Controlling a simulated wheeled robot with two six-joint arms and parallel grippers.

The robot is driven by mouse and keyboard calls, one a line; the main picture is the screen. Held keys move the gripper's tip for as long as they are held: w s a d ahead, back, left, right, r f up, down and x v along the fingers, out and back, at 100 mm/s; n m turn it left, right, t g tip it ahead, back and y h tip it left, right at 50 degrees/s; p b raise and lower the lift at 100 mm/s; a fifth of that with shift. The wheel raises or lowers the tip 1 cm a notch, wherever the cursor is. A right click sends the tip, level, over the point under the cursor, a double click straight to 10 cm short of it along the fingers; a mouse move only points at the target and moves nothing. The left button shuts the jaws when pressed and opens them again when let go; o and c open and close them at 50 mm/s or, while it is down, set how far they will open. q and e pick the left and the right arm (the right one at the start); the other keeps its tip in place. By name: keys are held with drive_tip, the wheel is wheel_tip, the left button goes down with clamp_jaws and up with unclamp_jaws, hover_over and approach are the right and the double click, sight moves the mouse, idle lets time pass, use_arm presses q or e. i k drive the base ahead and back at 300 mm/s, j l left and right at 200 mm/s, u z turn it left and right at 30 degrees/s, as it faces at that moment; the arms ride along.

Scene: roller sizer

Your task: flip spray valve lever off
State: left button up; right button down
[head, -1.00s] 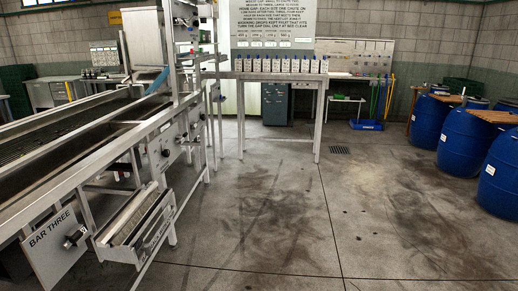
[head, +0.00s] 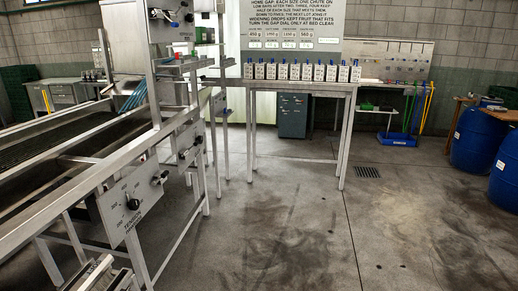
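The roller sizer (head: 60,206) runs along the left side, a long metal frame with a dark roller bed. Blue strips or hoses (head: 131,96) hang at its far end. A grey box with black knobs or handles (head: 160,14) is fixed high on its upright. A side panel (head: 128,207) carries a black dial and a small dark knob or lever (head: 157,180). A farther panel (head: 190,146) has more dark controls. I cannot tell which part is the spray valve lever.
A metal table (head: 290,88) with a row of white boxes with blue tops stands ahead. Blue barrels (head: 474,139) stand at the right. A grey cabinet (head: 292,115) is behind the table. The concrete floor in the middle is clear, with a drain grate (head: 367,171).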

sight(176, 25)
drive_tip(key=i+l+u, duration=0.1)
drive_tip(key=i+u, duration=0.35)
drive_tip(key=i+l+u, duration=0.7)
drive_tip(key=i+u, duration=0.15)
drive_tip(key=i+l+u, duration=0.4)
drive_tip(key=l, duration=0.15)
